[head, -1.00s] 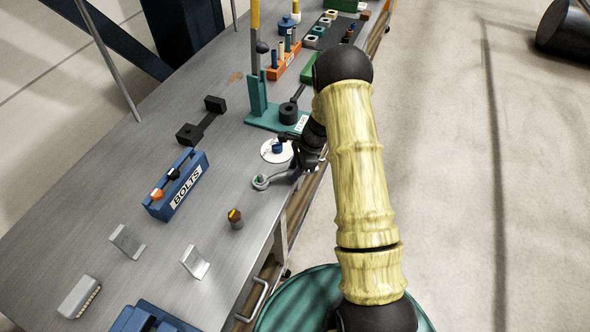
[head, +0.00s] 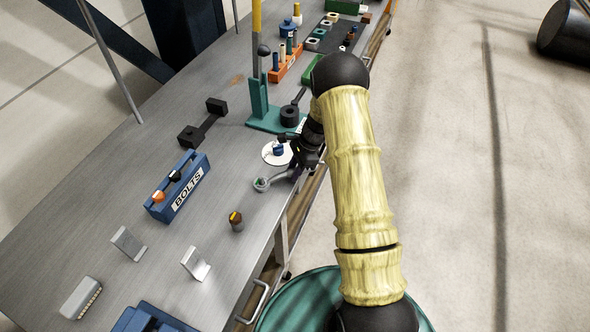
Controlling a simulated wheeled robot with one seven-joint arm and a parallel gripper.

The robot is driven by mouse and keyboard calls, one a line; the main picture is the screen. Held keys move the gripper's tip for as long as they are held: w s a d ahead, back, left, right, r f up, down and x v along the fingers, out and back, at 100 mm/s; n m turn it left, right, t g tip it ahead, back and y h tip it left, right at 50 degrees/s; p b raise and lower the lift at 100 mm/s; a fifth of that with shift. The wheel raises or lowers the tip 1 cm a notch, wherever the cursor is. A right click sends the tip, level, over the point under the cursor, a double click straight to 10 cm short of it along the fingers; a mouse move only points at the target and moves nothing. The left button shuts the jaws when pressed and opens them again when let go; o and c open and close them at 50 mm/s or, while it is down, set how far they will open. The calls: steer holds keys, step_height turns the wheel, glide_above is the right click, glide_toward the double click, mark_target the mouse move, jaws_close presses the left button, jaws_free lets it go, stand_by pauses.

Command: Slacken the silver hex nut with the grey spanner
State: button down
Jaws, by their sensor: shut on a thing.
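My gripper (head: 300,168) is at the near right edge of the metal bench, shut on the handle of the grey spanner (head: 277,179). The spanner lies low and nearly flat over the bench, its ring end pointing left. The ring end sits around or right over a small post with a greenish top (head: 260,183). The silver hex nut cannot be made out clearly; it may be inside the ring, and I cannot tell whether the ring is seated on it. My dark wrist hides part of the handle and the fingertips.
A white disc (head: 268,157) with a blue knob stands just behind the spanner. A teal lever press (head: 262,122) is farther back. A blue BOLTS rack (head: 157,211) stands left, and a dark knob with an orange top (head: 237,222) in front. Bench between them is clear.

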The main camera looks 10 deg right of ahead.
steer(key=shift+w+n, duration=0.3)
steer(key=shift+w, duration=0.05)
steer(key=shift+w, duration=0.1)
stand_by(0.3)
steer(key=shift+w+a+n+g, duration=0.15)
steer(key=shift+w+n+g, duration=0.25)
steer(key=shift+n, duration=0.2)
steer(key=shift+w, duration=0.2)
steer(key=shift+w+a+n, duration=0.15)
steer(key=shift+w+n, duration=0.15)
steer(key=shift+n, duration=0.2)
steer(key=shift+w, duration=0.15)
steer(key=shift+w+a+n+g, duration=0.15)
steer(key=shift+w+n+g, duration=0.15)
steer(key=shift+n, duration=0.1)
steer(key=shift+w+b, duration=0.1)
steer(key=shift+b, duration=0.2)
